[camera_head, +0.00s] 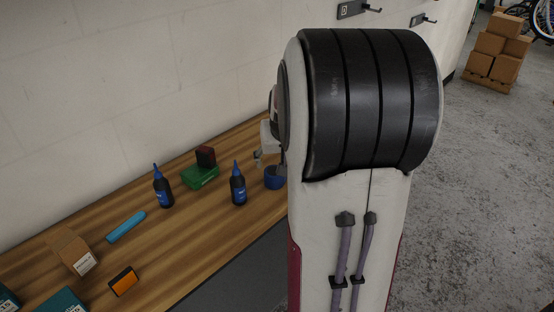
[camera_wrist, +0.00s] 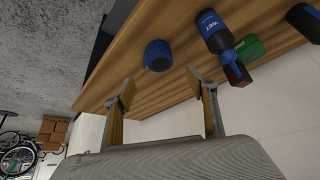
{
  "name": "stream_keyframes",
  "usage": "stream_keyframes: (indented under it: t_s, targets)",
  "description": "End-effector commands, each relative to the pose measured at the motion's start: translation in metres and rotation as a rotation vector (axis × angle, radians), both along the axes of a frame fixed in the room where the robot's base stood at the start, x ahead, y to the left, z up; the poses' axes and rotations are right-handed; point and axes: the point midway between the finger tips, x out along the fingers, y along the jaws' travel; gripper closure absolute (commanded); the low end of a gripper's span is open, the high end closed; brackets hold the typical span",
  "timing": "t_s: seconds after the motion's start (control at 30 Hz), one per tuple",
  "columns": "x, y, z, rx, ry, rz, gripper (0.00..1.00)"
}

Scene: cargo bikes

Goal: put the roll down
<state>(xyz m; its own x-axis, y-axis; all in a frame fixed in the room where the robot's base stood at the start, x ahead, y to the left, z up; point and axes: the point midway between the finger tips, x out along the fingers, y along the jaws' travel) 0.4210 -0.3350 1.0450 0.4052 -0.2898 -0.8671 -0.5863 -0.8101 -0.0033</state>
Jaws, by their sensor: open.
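The blue roll (camera_head: 274,178) rests on the wooden bench, beside my arm, which partly hides it in the head view. In the wrist view the roll (camera_wrist: 158,55) sits on the wood beyond my fingertips, roughly in line with the gap between them. My gripper (camera_wrist: 160,84) is open, with its two yellow-padded fingers spread and nothing between them. The fingers look apart from the roll. In the head view my gripper is mostly hidden behind my arm.
A dark bottle with a blue cap (camera_head: 238,188) stands left of the roll on the bench (camera_head: 205,228). The wall runs behind.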

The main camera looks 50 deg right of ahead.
Motion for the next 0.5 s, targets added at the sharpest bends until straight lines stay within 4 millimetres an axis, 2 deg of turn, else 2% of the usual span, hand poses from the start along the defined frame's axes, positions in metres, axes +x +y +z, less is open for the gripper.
stream_keyframes:
  t_s: [0.17,0.27,0.37,0.5]
  targets:
    - [0.001,0.006,0.003,0.000,-0.001,0.009,0.43]
    - [0.001,0.018,0.008,0.001,0.000,0.026,0.43]
    - [0.002,0.037,0.017,0.001,-0.002,0.054,0.43]
    - [-0.001,0.074,0.032,0.002,-0.002,0.109,0.43]
